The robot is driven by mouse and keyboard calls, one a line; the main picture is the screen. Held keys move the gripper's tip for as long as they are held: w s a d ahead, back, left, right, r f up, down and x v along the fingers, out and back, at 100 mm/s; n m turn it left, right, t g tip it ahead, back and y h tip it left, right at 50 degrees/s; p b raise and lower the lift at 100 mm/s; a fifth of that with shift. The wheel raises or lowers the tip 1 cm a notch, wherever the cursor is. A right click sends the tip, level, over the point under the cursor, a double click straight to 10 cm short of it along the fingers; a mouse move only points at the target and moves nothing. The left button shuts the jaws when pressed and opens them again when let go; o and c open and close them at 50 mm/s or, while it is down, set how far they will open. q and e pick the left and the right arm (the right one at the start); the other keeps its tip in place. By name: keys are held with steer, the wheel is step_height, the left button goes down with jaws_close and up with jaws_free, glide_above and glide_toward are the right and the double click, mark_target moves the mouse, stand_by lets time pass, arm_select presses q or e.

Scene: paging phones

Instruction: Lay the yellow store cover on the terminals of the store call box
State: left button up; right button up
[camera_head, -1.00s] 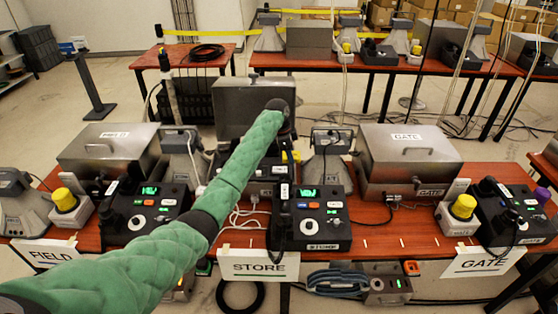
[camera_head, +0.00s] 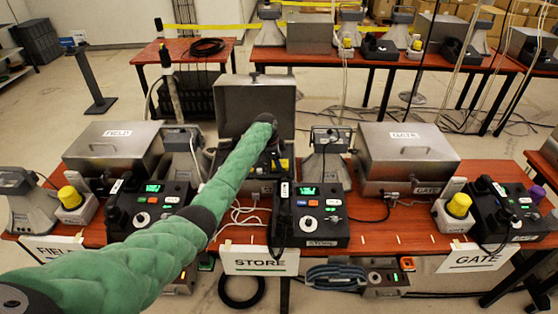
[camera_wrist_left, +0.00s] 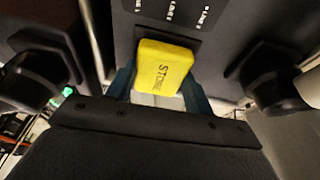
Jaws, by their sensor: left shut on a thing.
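The yellow store cover (camera_wrist_left: 165,67), marked STORE, is between the fingers of my left gripper (camera_wrist_left: 158,92) in the left wrist view. The gripper is shut on it. The cover lies close against a dark panel (camera_wrist_left: 190,14) with white line labels; whether it touches the panel I cannot tell. In the head view the store call box (camera_head: 252,94) stands open, its metal lid raised, behind my left gripper (camera_head: 276,160). A bit of the yellow cover (camera_head: 284,163) shows beside the wrist. My arm hides much of the box's inside, and the terminals are not clearly visible. My right gripper is not in view.
A black store phone unit (camera_head: 320,225) stands in front of the box. Closed metal boxes for field (camera_head: 90,155) and gate (camera_head: 395,165) flank it. Grey horn speakers (camera_head: 328,165) and loose white cables crowd the table around my left arm.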

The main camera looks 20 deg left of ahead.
arm_select(q)
steer(key=shift+f, duration=0.1)
steer(key=o, duration=1.1)
steer(key=shift+c, duration=0.2)
